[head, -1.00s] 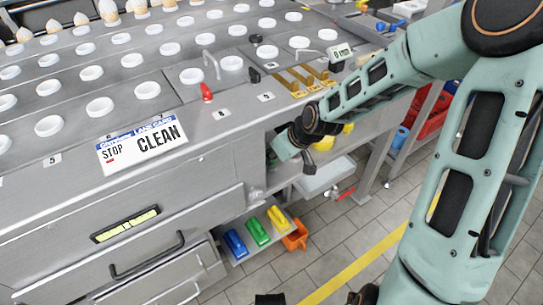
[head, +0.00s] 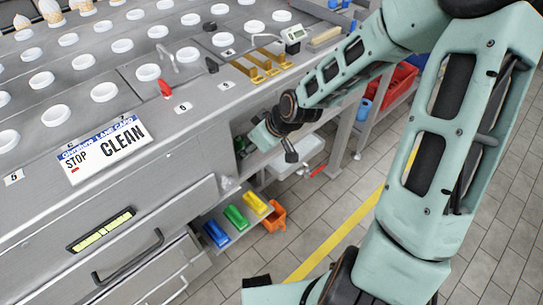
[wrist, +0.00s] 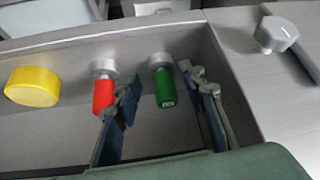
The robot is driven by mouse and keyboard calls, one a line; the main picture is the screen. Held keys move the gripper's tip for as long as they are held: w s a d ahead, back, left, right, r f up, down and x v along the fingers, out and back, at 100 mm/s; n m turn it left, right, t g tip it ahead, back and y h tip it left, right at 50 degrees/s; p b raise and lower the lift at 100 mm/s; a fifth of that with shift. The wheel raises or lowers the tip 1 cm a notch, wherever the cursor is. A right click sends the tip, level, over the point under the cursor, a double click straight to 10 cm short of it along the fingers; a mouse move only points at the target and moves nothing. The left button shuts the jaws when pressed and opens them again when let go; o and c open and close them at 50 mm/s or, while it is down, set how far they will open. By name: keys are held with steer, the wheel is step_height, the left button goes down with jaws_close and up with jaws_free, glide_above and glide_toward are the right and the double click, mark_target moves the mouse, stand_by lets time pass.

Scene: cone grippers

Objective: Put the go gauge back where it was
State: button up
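In the wrist view a green-handled gauge (wrist: 164,88) with a metal collar hangs on the wall of a recess. A small pale mark on its end is too small to read. A red-handled gauge (wrist: 103,95) hangs to its left. My gripper (wrist: 161,84) is open, with one finger between the red and green handles and the other right of the green one. The left finger overlaps the red handle's edge in view; I cannot tell whether they touch. In the head view my gripper (head: 256,138) is at the recess, its fingertips hidden, and a bit of green (head: 239,145) shows there.
A yellow round knob (wrist: 32,87) is left of the gauges, and a pale knob (wrist: 276,34) is on the panel at right. The metal machine (head: 180,190) carries a CLEAN card (head: 105,147). Coloured bins (head: 236,217) sit on a low shelf.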

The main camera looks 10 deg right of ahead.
steer(key=s+d+p, duration=0.2)
steer(key=s+d, duration=0.4)
steer(key=shift+s, duration=0.1)
stand_by(0.5)
